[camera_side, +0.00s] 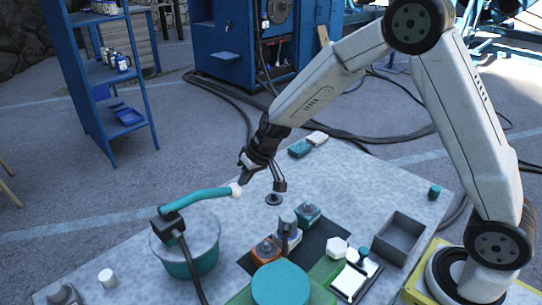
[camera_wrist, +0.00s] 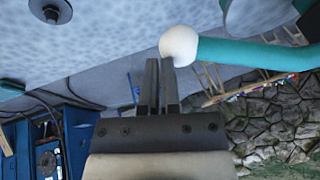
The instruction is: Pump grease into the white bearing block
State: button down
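The grease pump is a teal bucket (camera_side: 188,268) with a grey lid and a dark pump head (camera_side: 166,226). Its teal lever (camera_side: 195,198) rises slightly to a white ball knob (camera_side: 236,189), also seen in the wrist view (camera_wrist: 180,45). My gripper (camera_side: 243,177) is at the knob; in the wrist view its fingers (camera_wrist: 162,62) are close together, with the knob just beyond their tips, not between them. Contact is unclear. A pale grey-white block (camera_side: 288,217), apparently the bearing block, stands between an orange block (camera_side: 266,250) and a teal block (camera_side: 308,212). A dark fitting partly hides it.
A black hose (camera_side: 190,272) runs down from the pump head. A teal round lid (camera_side: 281,286) is in front, and a grey open bin (camera_side: 398,238) is at right. A dark round stand (camera_side: 273,199) is behind the blocks. The table's left surface is mostly clear.

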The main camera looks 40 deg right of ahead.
jog(key=shift+s+f, duration=0.2)
jog(key=shift+f, duration=0.15)
jog(key=s+d+r, duration=0.4)
jog(key=d+r, duration=0.4)
jog(key=r, duration=0.3)
jog(key=shift+d, duration=0.15)
dwell(1.2)
jog(key=w+a+r+n+g+y, duration=0.1)
jog(key=w+a+r+n+y, duration=0.1)
jog(key=r+n, duration=0.6)
jog(key=w+a+r+n+g+y, duration=0.2)
jog(key=a+r+n, duration=0.2)
jog(key=r+n, duration=0.4)
jog(key=shift+a+n+y, duration=0.15)
jog(key=shift+n+y, duration=0.15)
jog(key=shift+n, duration=1.2)
